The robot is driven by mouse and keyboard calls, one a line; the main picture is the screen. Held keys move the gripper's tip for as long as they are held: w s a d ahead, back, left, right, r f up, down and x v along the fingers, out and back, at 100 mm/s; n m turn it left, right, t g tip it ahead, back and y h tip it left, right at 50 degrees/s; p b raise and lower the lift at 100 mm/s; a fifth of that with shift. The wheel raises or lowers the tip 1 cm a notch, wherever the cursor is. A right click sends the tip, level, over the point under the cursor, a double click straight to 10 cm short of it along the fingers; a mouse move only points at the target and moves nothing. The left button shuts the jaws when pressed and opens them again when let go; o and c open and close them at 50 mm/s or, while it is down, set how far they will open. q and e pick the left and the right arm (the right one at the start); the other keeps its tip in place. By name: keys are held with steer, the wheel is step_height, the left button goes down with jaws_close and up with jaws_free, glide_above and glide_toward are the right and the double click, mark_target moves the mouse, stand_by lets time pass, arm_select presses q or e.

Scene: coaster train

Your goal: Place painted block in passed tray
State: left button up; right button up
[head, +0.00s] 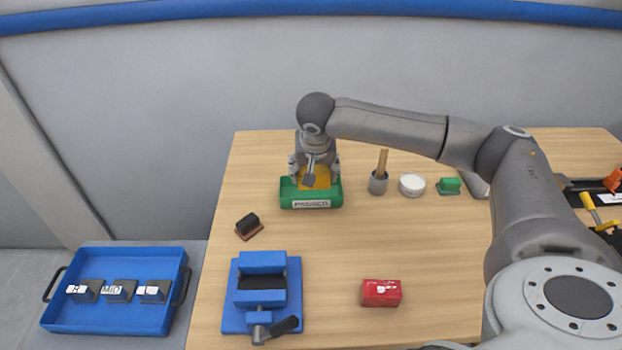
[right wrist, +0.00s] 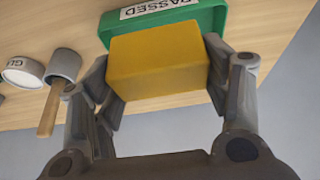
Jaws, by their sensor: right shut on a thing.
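The painted block is yellow-orange and shows in the head view (head: 323,182) and large in the right wrist view (right wrist: 158,66). My right gripper (head: 314,172) is shut on it, with one finger on each side in the right wrist view (right wrist: 160,88). The passed tray (head: 333,199) is green with a white PASSED label on its front. The block is at the tray, within its outline in the head view. I cannot tell whether it touches the tray floor. The tray's edge also shows behind the block in the right wrist view (right wrist: 212,18). My left gripper is out of view.
A grey cup with a wooden-handled tool (head: 378,186), a white pot (head: 412,184) and a green block (head: 449,185) stand right of the tray. A black-topped block (head: 248,224), a blue vise (head: 262,293) and a red box (head: 381,292) lie nearer. A blue tray (head: 115,322) holds blocks at left.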

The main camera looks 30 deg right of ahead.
steer(key=w+f, duration=0.1)
steer(key=w+d+f+p, duration=0.1)
steer(key=f, duration=0.1)
steer(key=w+f, duration=0.1)
steer(key=shift+w+d+f, duration=0.25)
steer(key=shift+d, duration=0.05)
steer(key=shift+w+d+f+p, duration=0.2)
steer(key=shift+w+f+p, duration=0.1)
steer(key=shift+w+f, duration=0.25)
step_height(320, 180, down, 2)
steer(key=shift+s+f+p, duration=0.1)
steer(key=shift+p, duration=0.7)
steer(key=shift+f, duration=0.55)
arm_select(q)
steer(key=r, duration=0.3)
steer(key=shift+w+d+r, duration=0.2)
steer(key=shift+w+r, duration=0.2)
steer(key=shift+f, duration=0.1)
arm_select(e)
steer(key=o, duration=0.9)
steer(key=shift+f, duration=0.2)
steer(key=shift+c, duration=0.2)
steer(key=o, duration=0.4)
steer(key=shift+o, duration=0.2)
